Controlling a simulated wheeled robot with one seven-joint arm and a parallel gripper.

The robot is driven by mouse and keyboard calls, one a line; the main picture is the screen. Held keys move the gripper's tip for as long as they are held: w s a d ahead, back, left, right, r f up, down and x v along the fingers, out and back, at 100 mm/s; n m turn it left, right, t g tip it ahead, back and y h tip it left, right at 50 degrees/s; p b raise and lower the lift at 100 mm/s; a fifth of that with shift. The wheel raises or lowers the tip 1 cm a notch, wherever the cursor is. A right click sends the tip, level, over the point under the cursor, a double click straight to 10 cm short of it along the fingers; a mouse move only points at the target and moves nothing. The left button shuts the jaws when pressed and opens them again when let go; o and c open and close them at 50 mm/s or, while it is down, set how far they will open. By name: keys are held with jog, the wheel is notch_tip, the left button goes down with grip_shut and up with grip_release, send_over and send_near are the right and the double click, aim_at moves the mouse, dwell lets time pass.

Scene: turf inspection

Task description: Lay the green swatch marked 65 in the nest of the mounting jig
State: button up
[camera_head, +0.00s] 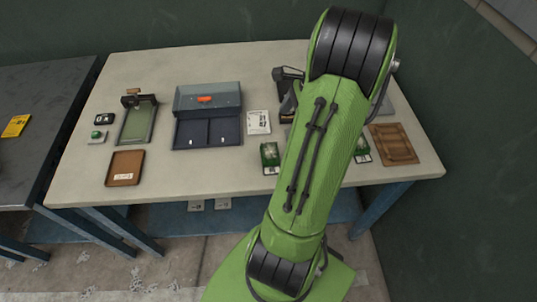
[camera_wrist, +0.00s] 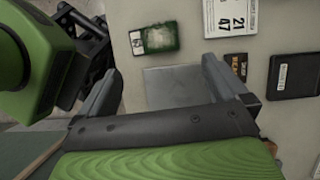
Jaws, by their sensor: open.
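In the wrist view a swatch with a green patch and a small pale label (camera_wrist: 157,38) lies flat on the table, beyond my gripper's fingertips. I cannot read a 65 on it. My gripper (camera_wrist: 163,88) is open and empty, its fingers spread over a plain grey square plate (camera_wrist: 172,87). In the head view my arm hides the gripper. One green swatch (camera_head: 270,157) lies left of the arm and another (camera_head: 361,152) shows partly at its right. I cannot tell which is marked 65. A green-bedded fixture with a clamp (camera_head: 138,124) stands at left, possibly the mounting jig.
A dark divided tray (camera_head: 207,134), a brown tray (camera_head: 125,168), a white card (camera_head: 258,122) and a brown wooden board (camera_head: 395,145) lie on the table. A dark device (camera_head: 288,80) stands behind my arm. The front middle of the table is clear.

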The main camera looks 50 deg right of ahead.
aim_at(271, 151)
jog(key=b+x, duration=0.4)
jog(key=x, duration=0.9)
jog(key=shift+s+f, duration=0.15)
jog(key=shift+s, duration=0.05)
jog(key=shift+c, duration=0.2)
